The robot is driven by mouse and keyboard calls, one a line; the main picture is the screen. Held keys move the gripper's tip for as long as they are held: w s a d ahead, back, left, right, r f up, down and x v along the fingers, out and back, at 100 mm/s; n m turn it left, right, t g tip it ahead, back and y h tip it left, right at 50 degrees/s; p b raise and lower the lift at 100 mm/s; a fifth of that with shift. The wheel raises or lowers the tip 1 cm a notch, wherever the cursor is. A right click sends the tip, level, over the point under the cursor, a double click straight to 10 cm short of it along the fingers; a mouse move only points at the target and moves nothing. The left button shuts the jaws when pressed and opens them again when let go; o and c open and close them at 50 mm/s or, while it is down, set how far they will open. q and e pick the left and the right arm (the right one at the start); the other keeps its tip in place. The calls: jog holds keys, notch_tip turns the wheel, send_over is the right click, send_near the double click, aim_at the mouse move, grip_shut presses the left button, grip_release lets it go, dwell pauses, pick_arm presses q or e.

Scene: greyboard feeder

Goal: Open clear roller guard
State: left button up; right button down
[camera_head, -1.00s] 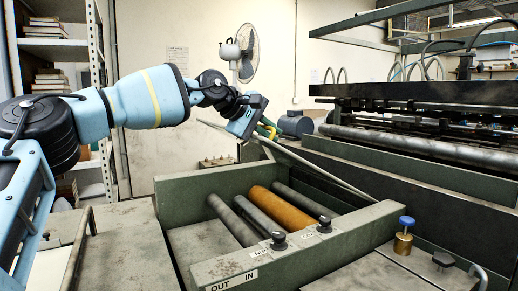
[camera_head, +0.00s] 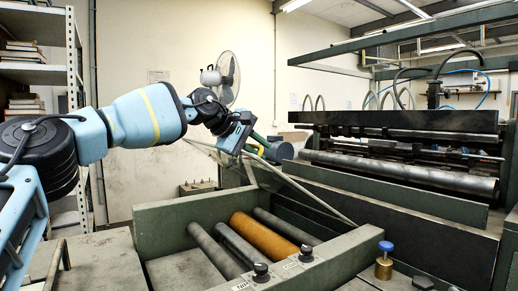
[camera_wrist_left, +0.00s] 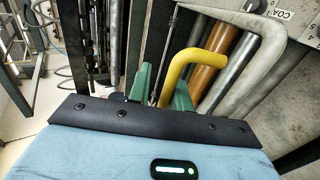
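The clear roller guard shows mainly as a thin grey tube frame (camera_head: 312,200), slanting above the rollers from upper left to lower right. Its clear panel is hard to make out. A yellow bent handle (camera_head: 257,150) sits at its raised end; it shows large in the left wrist view (camera_wrist_left: 208,59). My left gripper (camera_head: 243,143) is at that handle. In the left wrist view its green fingertips (camera_wrist_left: 163,88) lie on both sides of the handle's lower end, closed on it. My right gripper is not in view.
Below the guard lie grey rollers (camera_head: 216,248) and one orange roller (camera_head: 264,238) in a green-grey frame (camera_head: 160,222). Black knobs (camera_head: 306,253) and a blue-topped brass knob (camera_head: 385,262) stand at the front. A large machine (camera_head: 410,165) fills the right; shelves (camera_head: 38,70) stand left.

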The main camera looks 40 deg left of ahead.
pick_arm(q)
jog(key=shift+b+v, duration=0.3)
jog(key=shift+v, duration=3.6)
